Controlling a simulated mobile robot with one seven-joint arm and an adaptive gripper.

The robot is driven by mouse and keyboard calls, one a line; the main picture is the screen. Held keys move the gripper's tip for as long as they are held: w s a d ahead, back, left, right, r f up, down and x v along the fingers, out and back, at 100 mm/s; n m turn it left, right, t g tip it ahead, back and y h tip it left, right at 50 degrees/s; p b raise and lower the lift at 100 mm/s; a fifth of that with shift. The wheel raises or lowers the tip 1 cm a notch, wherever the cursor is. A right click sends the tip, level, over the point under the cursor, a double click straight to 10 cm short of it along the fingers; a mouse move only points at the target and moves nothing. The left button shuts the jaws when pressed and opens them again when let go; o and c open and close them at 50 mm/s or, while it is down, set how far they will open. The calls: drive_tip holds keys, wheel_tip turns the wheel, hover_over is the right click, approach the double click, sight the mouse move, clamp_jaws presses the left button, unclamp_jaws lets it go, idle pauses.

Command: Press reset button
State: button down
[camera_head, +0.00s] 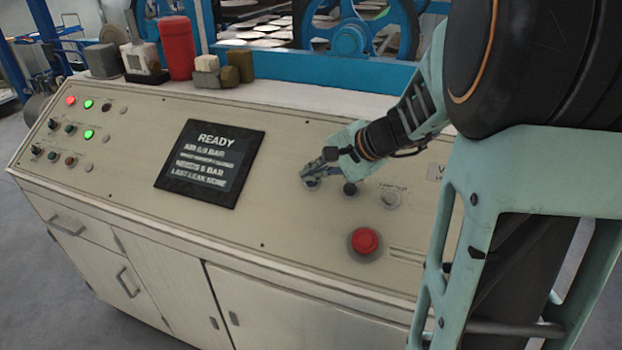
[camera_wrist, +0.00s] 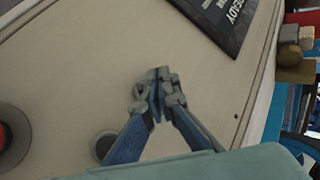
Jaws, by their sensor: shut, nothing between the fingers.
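The sloped beige control panel (camera_head: 290,230) carries several buttons, and the small labels are too blurred to read, so I cannot tell which is marked reset. My gripper (camera_head: 310,172) is shut and empty, its fingertips low over a small round control (camera_head: 312,184) that they partly cover. I cannot tell if they touch it. To the right are a black knob (camera_head: 350,188) and a pale round button (camera_head: 391,199). In the wrist view, the shut fingertips (camera_wrist: 160,86) are over the panel, with a round grey-rimmed control (camera_wrist: 102,143) beside the left finger.
A large red button (camera_head: 365,241) sits below the knob. The dark screen (camera_head: 211,162) reads READY. Lit red (camera_head: 71,101) and green (camera_head: 89,104) lamps are at the far left. A red canister (camera_head: 176,47) and small blocks (camera_head: 207,70) stand on the ledge behind.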

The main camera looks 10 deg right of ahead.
drive_tip(key=r+p, duration=0.1)
drive_tip(key=s+a+r, duration=0.1)
drive_tip(key=r, duration=0.1)
drive_tip(key=s+r+p, duration=0.1)
drive_tip(key=shift+a+r+p, duration=0.2)
drive_tip(key=shift+a+p, duration=0.05)
drive_tip(key=shift+p, duration=0.05)
drive_tip(key=shift+d, duration=0.1)
idle(0.6)
